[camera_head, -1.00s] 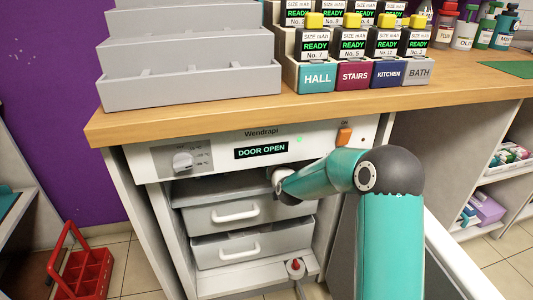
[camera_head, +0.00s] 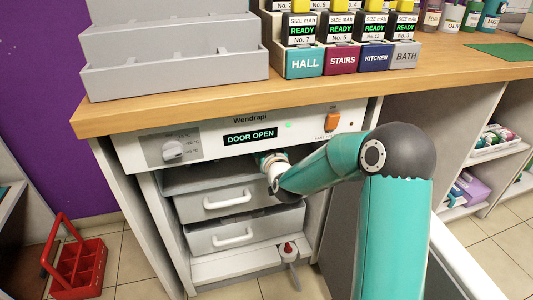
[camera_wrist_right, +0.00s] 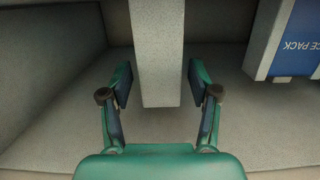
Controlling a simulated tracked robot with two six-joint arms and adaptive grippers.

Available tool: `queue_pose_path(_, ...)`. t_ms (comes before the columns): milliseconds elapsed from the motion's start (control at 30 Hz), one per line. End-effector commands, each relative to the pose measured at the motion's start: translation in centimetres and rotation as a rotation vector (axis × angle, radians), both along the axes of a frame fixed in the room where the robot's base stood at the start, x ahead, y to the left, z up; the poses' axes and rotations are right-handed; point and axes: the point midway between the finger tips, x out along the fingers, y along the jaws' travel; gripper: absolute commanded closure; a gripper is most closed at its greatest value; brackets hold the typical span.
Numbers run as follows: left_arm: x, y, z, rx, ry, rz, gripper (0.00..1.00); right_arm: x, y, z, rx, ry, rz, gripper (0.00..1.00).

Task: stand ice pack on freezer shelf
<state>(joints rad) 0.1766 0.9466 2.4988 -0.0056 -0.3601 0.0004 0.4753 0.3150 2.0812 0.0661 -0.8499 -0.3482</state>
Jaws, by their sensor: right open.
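The freezer (camera_head: 224,203) under the wooden counter is open and its display reads DOOR OPEN. My right arm reaches into the top compartment, above the upper drawer; in the head view its fingertips are hidden. In the right wrist view my right gripper (camera_wrist_right: 160,78) is open. A plain pale grey upright slab (camera_wrist_right: 158,50) stands between its fingers, with gaps at both sides; I cannot tell whether it is an ice pack or a divider. An ice pack (camera_wrist_right: 292,42) with a blue label stands right of the gripper, partly cut off by the frame. My left gripper is not in view.
Two white-handled drawers (camera_head: 228,202) sit below the open compartment. The freezer's side wall (camera_wrist_right: 45,60) rises left of the gripper. The counter (camera_head: 330,90) overhangs the freezer. A red caddy (camera_head: 78,268) stands on the floor at left.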

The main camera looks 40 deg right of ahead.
Motion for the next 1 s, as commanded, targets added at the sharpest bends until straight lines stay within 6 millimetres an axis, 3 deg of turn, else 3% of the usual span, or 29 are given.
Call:
queue_pose_path(300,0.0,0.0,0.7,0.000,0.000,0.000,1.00,-5.0,2.8,1.0,0.000,-0.001,0.000,0.38)
queue_pose_path(567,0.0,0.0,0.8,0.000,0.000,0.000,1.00,-6.2,3.5,1.0,0.001,0.001,0.001,0.38)
queue_pose_path(667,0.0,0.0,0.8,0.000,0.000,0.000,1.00,-5.9,4.2,0.0,0.019,0.021,0.017,0.38)
queue_pose_path(767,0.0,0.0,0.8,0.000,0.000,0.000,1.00,-5.3,6.0,-2.9,0.070,0.079,0.060,0.38)
queue_pose_path(867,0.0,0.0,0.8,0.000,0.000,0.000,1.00,-4.8,9.7,-8.1,0.167,0.191,0.137,0.38)
queue_pose_path(1000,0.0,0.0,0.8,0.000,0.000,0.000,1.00,-6.5,18.0,-18.1,0.359,0.442,0.281,0.38)
